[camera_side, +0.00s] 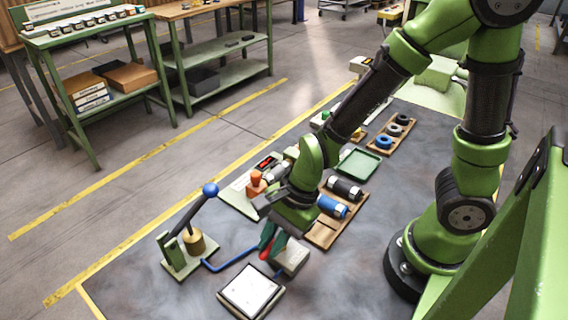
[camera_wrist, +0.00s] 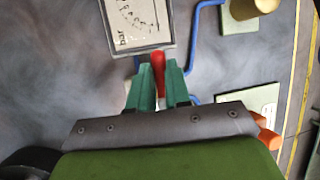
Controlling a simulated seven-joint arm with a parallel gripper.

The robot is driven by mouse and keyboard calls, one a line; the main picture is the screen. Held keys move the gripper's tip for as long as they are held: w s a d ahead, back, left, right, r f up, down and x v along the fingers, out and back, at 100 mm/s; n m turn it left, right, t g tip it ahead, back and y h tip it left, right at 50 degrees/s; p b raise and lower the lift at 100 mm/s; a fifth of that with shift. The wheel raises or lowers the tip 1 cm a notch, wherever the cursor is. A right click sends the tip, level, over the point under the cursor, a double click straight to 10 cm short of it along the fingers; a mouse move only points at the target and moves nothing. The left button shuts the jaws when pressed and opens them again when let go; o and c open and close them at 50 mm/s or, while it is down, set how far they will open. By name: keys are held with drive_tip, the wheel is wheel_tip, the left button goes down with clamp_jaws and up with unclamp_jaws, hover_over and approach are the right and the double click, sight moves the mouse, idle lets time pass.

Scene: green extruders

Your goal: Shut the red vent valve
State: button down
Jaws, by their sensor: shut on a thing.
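The red vent valve handle shows as a red lever (camera_wrist: 158,68) between the fingertips of my gripper (camera_wrist: 158,84) in the wrist view. My gripper has green fingers and is shut on the lever, with one finger on each side. In the side view my gripper (camera_side: 268,240) points down at the valve, and a bit of the red lever (camera_side: 265,254) shows by the fingertips. The valve's pale block (camera_side: 293,258) sits just right of the fingers. The valve body under the fingers is mostly hidden.
A framed gauge panel (camera_side: 251,291) marked "bar" lies close in front. A blue pipe (camera_side: 230,258) runs left to a pump-like stand with a blue-knobbed lever (camera_side: 210,190) and brass cylinder (camera_side: 195,242). A wooden tray (camera_side: 322,233) holds cylinders behind. Bare mat lies right of the gauge.

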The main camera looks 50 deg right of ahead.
drive_tip(key=shift+w, duration=0.1)
idle(0.4)
drive_tip(key=c, duration=1.1)
unclamp_jaws()
drive_tip(key=shift+r, duration=0.1)
drive_tip(key=v, duration=1.6)
drive_tip(key=shift+d+r, duration=0.1)
drive_tip(key=shift+r, duration=0.3)
